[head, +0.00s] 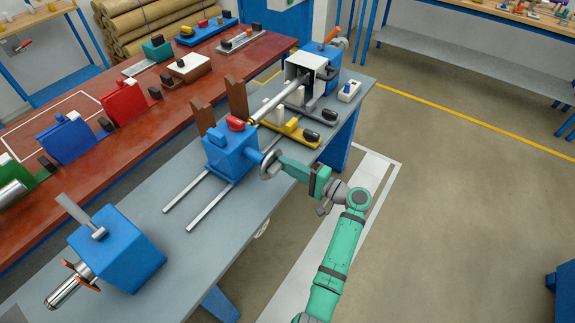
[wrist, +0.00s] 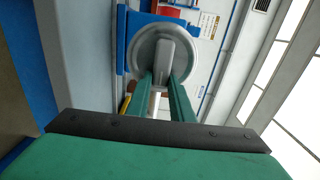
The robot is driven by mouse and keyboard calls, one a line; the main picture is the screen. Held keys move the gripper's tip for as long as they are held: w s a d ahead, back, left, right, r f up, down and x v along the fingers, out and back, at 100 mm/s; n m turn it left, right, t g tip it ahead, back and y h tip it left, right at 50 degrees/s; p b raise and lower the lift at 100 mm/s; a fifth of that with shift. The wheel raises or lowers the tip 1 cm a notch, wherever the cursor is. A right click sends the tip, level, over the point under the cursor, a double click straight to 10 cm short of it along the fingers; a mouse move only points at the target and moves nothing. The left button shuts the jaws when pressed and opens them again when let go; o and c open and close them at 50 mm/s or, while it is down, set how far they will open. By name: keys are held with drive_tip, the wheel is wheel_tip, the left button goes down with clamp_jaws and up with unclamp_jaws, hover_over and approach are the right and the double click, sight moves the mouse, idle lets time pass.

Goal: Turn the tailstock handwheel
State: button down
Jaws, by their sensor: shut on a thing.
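The tailstock (head: 228,152) is a blue block on two steel rails, with a red knob on top. Its handwheel (head: 268,170) is a grey disc on the side facing my arm. My gripper (head: 281,162) reaches it from the right. In the wrist view the handwheel (wrist: 143,42) is a pale round disc with a grey bar across its middle. My two green fingers (wrist: 163,80) are shut on this bar, one on each side. The fingertips partly hide the lower part of the wheel.
A long shaft (head: 268,113) runs from the tailstock to the far blue headstock (head: 322,58). Another blue machine block (head: 118,248) stands at the near end of the grey bench (head: 180,250). A red bench (head: 80,190) lies to the left. The floor right of my arm is clear.

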idle(0.3)
drive_tip(key=c, duration=1.6)
unclamp_jaws()
drive_tip(key=shift+o, duration=0.2)
drive_tip(key=shift+s+d, duration=0.1)
drive_tip(key=v, duration=1)
drive_tip(key=shift+s+d, duration=0.15)
drive_tip(key=shift+d, duration=0.1)
